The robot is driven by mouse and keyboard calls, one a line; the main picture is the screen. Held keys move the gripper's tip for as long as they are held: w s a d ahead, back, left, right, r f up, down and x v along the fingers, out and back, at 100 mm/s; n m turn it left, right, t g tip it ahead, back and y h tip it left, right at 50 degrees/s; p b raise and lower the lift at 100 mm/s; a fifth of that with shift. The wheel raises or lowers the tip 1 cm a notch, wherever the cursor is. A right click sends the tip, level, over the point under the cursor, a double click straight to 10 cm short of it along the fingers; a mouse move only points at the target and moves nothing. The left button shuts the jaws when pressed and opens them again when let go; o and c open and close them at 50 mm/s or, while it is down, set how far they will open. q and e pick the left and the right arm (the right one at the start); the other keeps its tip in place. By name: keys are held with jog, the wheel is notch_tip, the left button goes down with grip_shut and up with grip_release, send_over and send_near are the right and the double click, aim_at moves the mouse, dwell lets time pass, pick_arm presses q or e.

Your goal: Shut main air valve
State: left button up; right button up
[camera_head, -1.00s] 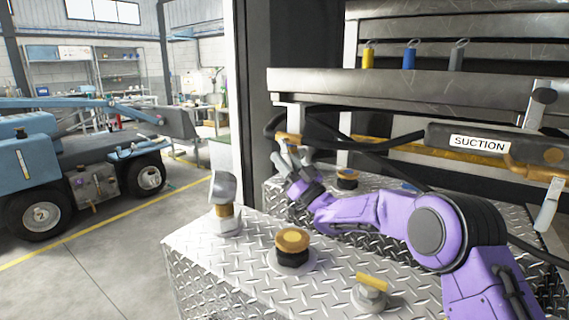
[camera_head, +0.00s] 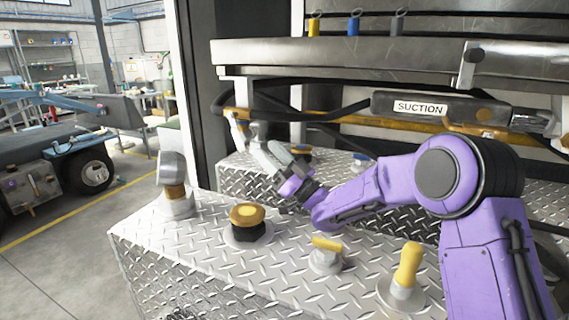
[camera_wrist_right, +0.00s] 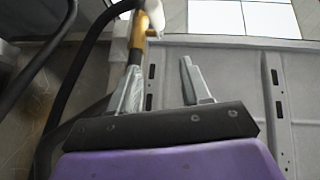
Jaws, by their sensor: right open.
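My right gripper (camera_head: 262,152) is open, its two grey fingers reaching up and left beside the left end of a yellow pipe. A pale lever-like piece (camera_head: 238,131) hangs at that pipe end, just left of the fingers. In the right wrist view, the open fingers (camera_wrist_right: 158,85) have nothing between them. The yellow pipe (camera_wrist_right: 136,38) and its white end piece (camera_wrist_right: 154,14) are beyond the left finger, which overlaps the pipe. I cannot tell whether they touch. No label marks the main air valve, so I cannot tell which part it is. My left gripper is out of view.
Several knobs stand on the diamond-plate top, including a yellow-capped one (camera_head: 247,213), a small yellow handle (camera_head: 326,245) and an upright yellow lever (camera_head: 407,268). A SUCTION label (camera_head: 419,108) marks a dark bar. Black hoses (camera_head: 290,113) run along the yellow pipe.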

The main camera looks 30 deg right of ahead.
jog(key=shift+s+d, duration=0.35)
jog(key=shift+s, duration=0.3)
jog(key=shift+s+d, duration=0.4)
jog(key=shift+s, duration=0.2)
jog(key=shift+s+d, duration=0.35)
jog(key=shift+s, duration=0.3)
